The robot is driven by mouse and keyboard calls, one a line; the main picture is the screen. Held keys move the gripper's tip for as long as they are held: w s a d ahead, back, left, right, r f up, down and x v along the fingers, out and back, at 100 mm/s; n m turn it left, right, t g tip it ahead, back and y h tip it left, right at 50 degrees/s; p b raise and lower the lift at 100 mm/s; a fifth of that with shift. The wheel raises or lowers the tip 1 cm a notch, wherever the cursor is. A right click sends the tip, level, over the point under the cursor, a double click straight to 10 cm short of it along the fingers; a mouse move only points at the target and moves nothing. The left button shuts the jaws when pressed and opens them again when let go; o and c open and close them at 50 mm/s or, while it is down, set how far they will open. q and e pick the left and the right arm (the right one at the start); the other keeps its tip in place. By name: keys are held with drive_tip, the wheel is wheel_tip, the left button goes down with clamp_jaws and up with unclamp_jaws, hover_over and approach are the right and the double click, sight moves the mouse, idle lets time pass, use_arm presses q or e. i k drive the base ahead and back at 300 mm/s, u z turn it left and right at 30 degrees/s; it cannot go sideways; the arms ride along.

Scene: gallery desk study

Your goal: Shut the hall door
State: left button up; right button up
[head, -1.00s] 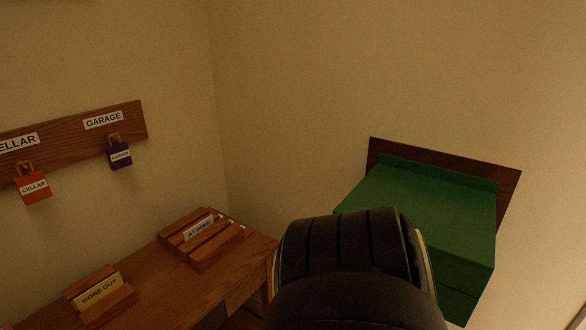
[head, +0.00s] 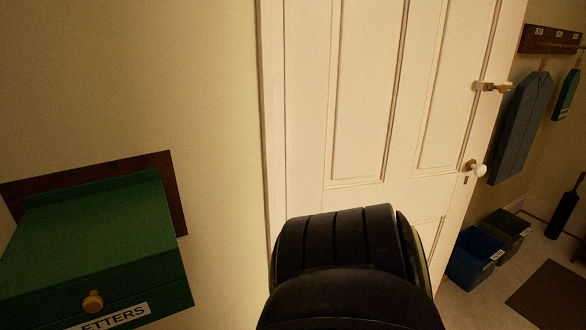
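The hall door (head: 360,100) is a cream panelled door in the middle of the head view. Its right edge stands clear of what lies beyond, and a hallway shows past it, so it looks open. A white round knob (head: 479,170) and a brass latch (head: 492,87) sit near its right edge. A dark rounded part of my own body covers the door's lower middle. Neither gripper shows.
A green letter box (head: 95,240) with a brass knob is mounted on the wall at left.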

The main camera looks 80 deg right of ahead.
sight(389, 104)
drive_tip(key=z, duration=3.45)
drive_tip(key=i, duration=0.2)
drive_tip(key=z, duration=0.1)
